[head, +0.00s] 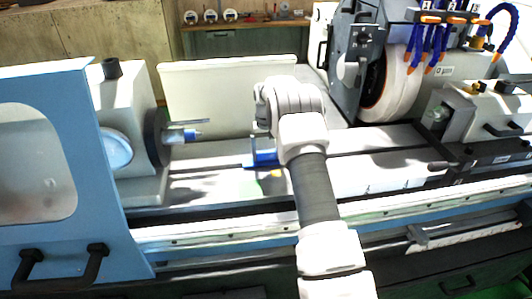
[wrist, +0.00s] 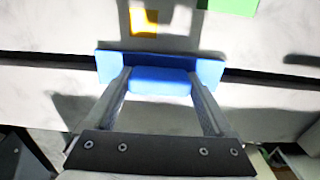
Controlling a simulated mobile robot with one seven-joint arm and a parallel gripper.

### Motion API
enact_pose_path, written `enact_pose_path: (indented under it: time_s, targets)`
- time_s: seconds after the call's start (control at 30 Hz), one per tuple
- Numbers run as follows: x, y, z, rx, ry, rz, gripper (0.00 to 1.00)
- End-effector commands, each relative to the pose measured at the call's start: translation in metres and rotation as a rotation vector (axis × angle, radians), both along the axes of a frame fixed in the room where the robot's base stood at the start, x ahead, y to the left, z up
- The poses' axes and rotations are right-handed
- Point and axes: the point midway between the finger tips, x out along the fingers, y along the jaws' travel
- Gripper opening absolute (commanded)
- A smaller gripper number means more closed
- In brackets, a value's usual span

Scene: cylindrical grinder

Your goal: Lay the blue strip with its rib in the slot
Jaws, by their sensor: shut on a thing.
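The blue strip (wrist: 208,72) lies across the middle of the wrist view, with a raised blue block (wrist: 160,84) between my fingers. My gripper (wrist: 160,88) is shut on this block. In the head view the strip (head: 262,158) shows partly behind my arm, low over the machine table. The slot (wrist: 270,77) is a dark line running across the pale table. It meets both ends of the strip and runs roughly parallel to it. The strip covers the slot between. The rib is hidden underneath, and I cannot tell whether the strip touches the table.
A grinding wheel (head: 391,84) stands behind and right of my arm. The workhead chuck (head: 157,137) is at left and the tailstock (head: 478,112) at right. A blue door (head: 92,150) stands at the front left. The table surface (head: 215,181) left of the strip is mostly bare.

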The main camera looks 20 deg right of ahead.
Motion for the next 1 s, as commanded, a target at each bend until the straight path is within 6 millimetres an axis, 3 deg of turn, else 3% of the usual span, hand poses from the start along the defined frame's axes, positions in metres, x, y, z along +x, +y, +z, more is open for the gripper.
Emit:
enact_pose_path:
  time_s: [0.27,0.3,0.37,0.73,0.87,1.0]
  targets:
    - [0.000,0.000,-0.008,0.000,0.000,0.000,0.28]
    - [0.000,0.000,-0.007,0.000,0.000,0.000,0.91]
    - [0.000,0.000,-0.007,0.000,0.000,0.000,1.00]
    - [0.001,0.000,0.003,0.000,-0.002,0.000,1.00]
    - [0.001,0.000,0.026,-0.001,-0.004,0.000,1.00]
    - [0.001,0.000,0.060,-0.001,-0.006,0.000,1.00]
